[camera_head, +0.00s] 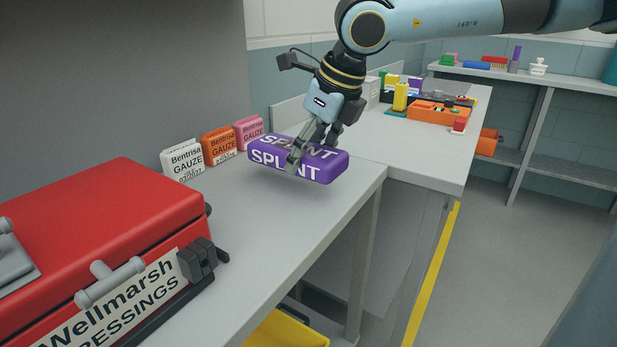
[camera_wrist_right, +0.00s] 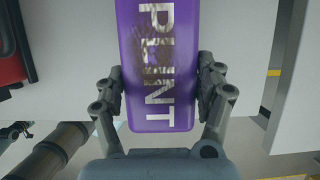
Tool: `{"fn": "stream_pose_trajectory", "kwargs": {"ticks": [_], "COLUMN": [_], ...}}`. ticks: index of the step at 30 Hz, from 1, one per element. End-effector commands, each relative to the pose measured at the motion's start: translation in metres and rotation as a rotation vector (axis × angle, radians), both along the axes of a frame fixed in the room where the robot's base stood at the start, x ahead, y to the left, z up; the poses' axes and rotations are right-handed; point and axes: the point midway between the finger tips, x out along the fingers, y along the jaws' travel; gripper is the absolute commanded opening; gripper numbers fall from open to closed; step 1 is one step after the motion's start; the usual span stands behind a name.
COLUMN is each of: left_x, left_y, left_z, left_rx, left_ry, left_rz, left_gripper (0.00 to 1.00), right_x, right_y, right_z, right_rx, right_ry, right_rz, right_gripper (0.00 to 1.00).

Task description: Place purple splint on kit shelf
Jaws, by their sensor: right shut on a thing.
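The purple splint (camera_head: 335,170) is a rounded block with white SPLINT lettering. My right gripper (camera_head: 299,152) reaches down from above and is shut on it. In the right wrist view the splint (camera_wrist_right: 158,75) lies between the two fingers of the right gripper (camera_wrist_right: 164,85), one on each long side. The splint is over the far end of the grey shelf (camera_head: 260,215), near its right edge; I cannot tell whether it touches the surface. My left gripper is in neither view.
White (camera_head: 181,160), orange (camera_head: 219,146) and pink (camera_head: 249,132) gauze packs stand along the wall. A red dressings case (camera_head: 100,220) fills the near left. Behind is a counter (camera_head: 430,150) with an orange tray (camera_head: 432,113). A yellow bin (camera_head: 285,332) is below. The shelf's middle is clear.

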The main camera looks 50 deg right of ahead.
Motion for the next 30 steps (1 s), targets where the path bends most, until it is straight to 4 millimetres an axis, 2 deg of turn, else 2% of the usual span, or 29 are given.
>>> {"fn": "stream_pose_trajectory", "kwargs": {"ticks": [9, 20, 21, 26, 30], "left_x": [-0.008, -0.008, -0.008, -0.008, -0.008], "left_y": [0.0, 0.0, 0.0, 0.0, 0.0], "left_z": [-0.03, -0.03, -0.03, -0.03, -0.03], "left_rx": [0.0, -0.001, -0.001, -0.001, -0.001], "left_ry": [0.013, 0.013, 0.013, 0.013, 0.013], "left_rz": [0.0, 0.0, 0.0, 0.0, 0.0], "left_gripper": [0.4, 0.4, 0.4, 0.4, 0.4], "right_x": [0.0, 0.0, 0.0, 0.0, 0.0], "right_y": [0.0, 0.0, 0.0, 0.0, 0.0], "right_z": [-0.042, -0.043, -0.043, -0.042, -0.042], "right_rx": [0.001, 0.001, 0.001, 0.001, 0.001], "right_ry": [0.002, 0.0, 0.001, 0.001, 0.0], "right_rz": [0.0, 0.0, 0.0, 0.0, 0.0], "right_gripper": [0.37, 0.37, 0.73, 0.94, 0.97]}}
